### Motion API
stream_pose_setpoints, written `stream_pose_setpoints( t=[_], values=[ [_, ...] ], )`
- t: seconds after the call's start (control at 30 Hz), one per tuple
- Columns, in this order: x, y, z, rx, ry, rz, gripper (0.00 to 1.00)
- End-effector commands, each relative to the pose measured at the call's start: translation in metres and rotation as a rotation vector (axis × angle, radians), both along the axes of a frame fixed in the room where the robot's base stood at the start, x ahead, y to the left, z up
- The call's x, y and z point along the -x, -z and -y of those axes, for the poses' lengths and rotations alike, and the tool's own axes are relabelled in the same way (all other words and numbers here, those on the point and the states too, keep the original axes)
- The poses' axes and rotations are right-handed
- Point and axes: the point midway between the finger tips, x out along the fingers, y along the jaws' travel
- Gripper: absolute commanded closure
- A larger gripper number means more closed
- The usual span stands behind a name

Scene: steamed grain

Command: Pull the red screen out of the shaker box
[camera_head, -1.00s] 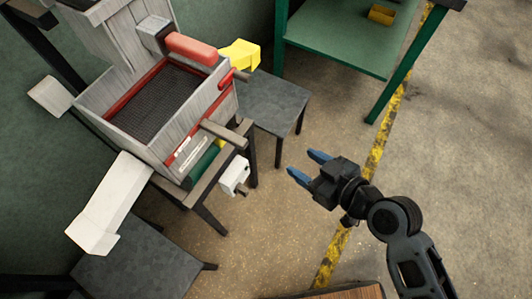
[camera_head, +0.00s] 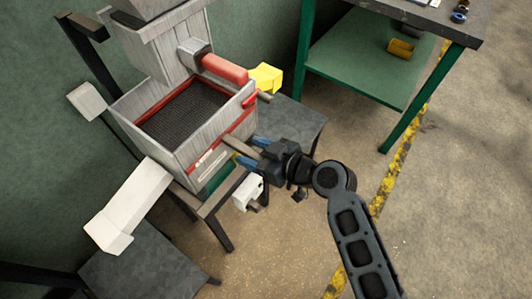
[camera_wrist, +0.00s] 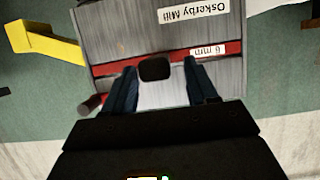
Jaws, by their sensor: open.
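The wooden shaker box (camera_head: 217,140) stands at the left in the head view. The red screen (camera_head: 185,112), a dark mesh in a red frame, sits inside it. Its red front strip (camera_wrist: 225,50), labelled "6 mm", crosses the box front in the wrist view. A handle with a dark end (camera_wrist: 154,69) sticks out from the front towards me. My gripper (camera_head: 251,150) is at the front of the box, its blue fingers pointing at it. In the wrist view my gripper (camera_wrist: 161,85) is open, with one finger on each side of the handle. Finger contact cannot be told.
A yellow chute (camera_head: 265,77) is at the far right of the box and a white chute (camera_head: 128,207) at its near left. A white switch box (camera_head: 248,192) hangs below my gripper. A green table (camera_head: 360,55) stands to the right. Open floor lies at the lower right.

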Motion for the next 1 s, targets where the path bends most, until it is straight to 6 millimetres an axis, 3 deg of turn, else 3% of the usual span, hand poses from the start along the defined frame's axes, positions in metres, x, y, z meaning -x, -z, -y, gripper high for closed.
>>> stream_pose_setpoints(
  t=[0.43, 1.0],
  values=[
    [-0.0063, 0.0047, -0.0080, 0.001, 0.001, 0.000, 0.43],
    [-0.0062, 0.0046, -0.0077, 0.001, 0.001, 0.000, 0.97]
  ],
)
